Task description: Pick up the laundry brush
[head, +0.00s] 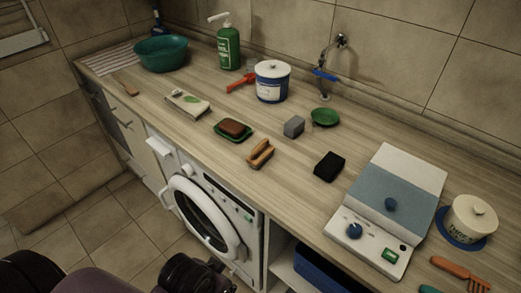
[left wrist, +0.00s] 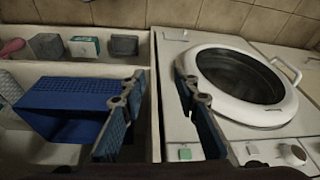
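The laundry brush (head: 260,153), which looks like a tan wooden block with a raised handle, lies near the front edge of the counter (head: 290,190), above the washing machine. It does not show in the left wrist view. My left gripper (left wrist: 160,80) is open and empty in the left wrist view, its two blue-padded fingers apart, with the washing machine front (left wrist: 178,55) and a shelf beyond them. In the head view only dark parts of my own body show at the bottom left, and no fingertips can be made out. My right gripper is in neither view.
A brown bar on a green dish (head: 233,130), a grey block (head: 294,126) and a black sponge (head: 329,166) surround the brush. A scale-like device (head: 385,200) stands to the right. Below are the washer door (head: 202,215) and a blue bin (left wrist: 70,95).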

